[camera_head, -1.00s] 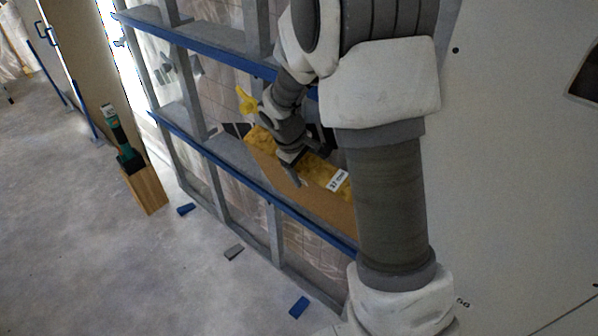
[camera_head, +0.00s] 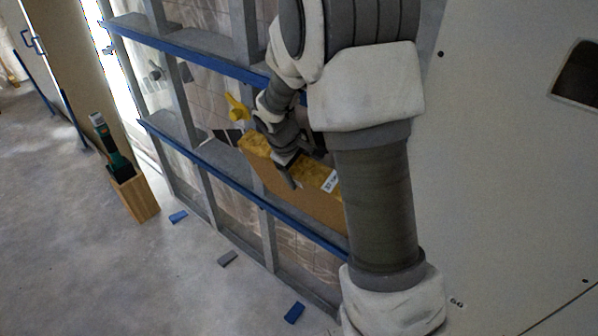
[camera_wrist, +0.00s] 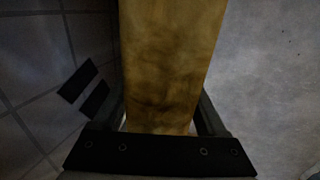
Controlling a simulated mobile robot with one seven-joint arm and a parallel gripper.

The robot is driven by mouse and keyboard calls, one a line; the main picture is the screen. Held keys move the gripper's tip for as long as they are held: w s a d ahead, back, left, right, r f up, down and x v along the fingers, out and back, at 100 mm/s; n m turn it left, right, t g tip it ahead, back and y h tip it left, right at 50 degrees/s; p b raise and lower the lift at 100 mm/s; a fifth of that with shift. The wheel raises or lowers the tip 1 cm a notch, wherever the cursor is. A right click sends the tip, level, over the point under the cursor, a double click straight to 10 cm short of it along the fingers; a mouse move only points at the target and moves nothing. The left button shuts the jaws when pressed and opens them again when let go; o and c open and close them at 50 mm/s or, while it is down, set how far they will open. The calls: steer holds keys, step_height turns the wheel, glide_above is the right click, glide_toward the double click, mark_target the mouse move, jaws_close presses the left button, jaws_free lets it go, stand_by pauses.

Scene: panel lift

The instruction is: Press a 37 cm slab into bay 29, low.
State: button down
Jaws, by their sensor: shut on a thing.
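A yellow-brown slab (camera_head: 300,190) with a white label is held at the metal stud frame (camera_head: 208,195), just above the lower blue rail (camera_head: 215,172). My gripper (camera_head: 291,172) is shut on the slab's upper edge. In the wrist view the slab (camera_wrist: 170,60) runs up from between the fingers of my gripper (camera_wrist: 165,125). My arm hides the slab's right end in the head view. I cannot tell whether the slab touches the rail or the studs, and no bay number is readable.
A wooden box (camera_head: 133,195) holding a green tool stands on the floor to the left. Blue and grey offcuts (camera_head: 293,312) lie on the floor before the frame. A pale wall panel (camera_head: 490,170) stands at right. The open floor at lower left is mostly clear.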

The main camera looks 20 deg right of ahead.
steer(key=shift+s+a+f+b, duration=0.1)
steer(key=shift+f+b, duration=0.5)
steer(key=shift+f, duration=0.3)
jaws_free()
steer(key=shift+r, duration=0.1)
